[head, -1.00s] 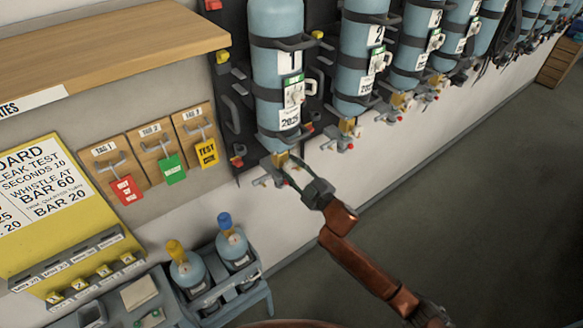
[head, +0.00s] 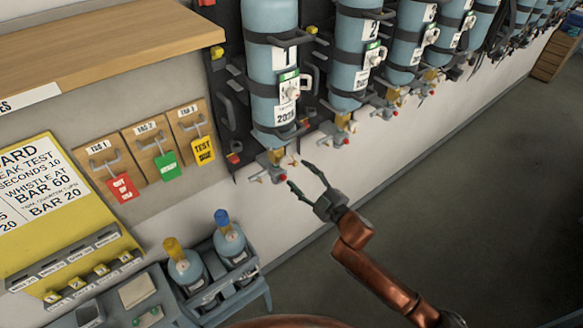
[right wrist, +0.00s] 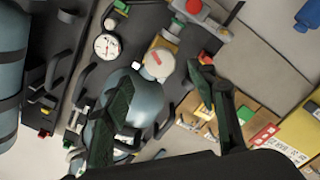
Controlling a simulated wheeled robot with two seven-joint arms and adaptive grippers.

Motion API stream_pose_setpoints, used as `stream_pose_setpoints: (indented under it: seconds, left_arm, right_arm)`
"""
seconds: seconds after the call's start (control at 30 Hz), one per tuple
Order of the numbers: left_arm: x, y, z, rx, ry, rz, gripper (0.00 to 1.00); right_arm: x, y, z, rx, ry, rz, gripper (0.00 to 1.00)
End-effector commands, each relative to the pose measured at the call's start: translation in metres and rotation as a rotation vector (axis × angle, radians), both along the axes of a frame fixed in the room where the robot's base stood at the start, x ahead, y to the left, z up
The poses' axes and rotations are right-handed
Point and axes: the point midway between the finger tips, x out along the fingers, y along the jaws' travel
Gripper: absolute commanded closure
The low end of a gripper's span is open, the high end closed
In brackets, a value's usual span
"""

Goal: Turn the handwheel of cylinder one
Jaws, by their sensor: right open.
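Cylinder one (head: 272,75) is a pale blue bottle marked 1, strapped to the dark wall rack with its valve end down. Its brass valve (head: 277,157) and grey fitting with a red tip (head: 282,178) sit below it. My right gripper (head: 299,175) is open and empty, just right of this valve, with a small visible gap. In the right wrist view a blue cylinder end (right wrist: 145,98), a brass valve (right wrist: 163,45) and a round cream face with a red mark (right wrist: 158,66) show between and beyond the open fingers. I cannot tell which part is the handwheel. My left gripper is out of view.
More cylinders, including cylinder two (head: 357,60), hang to the right. Red, green and yellow tags hang on wooden boards (head: 150,150) at left. A grey stand (head: 255,290) with two small bottles is below. The grey floor (head: 480,190) at right is clear.

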Motion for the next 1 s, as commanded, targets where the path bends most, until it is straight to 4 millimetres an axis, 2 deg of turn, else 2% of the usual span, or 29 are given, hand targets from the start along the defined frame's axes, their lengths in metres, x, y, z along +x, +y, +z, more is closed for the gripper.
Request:
stream_pose_setpoints:
  seconds: [0.1, 0.3, 1.0]
  left_arm:
    - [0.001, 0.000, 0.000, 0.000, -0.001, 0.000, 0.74]
    - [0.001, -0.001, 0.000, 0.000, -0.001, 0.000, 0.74]
    - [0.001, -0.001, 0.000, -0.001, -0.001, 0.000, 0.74]
  right_arm:
    - [-0.018, -0.013, -0.001, 0.000, 0.002, 0.000, 0.48]
    - [-0.034, -0.025, 0.000, 0.000, 0.001, 0.001, 0.48]
    - [-0.037, -0.026, 0.000, 0.000, 0.000, 0.000, 0.48]
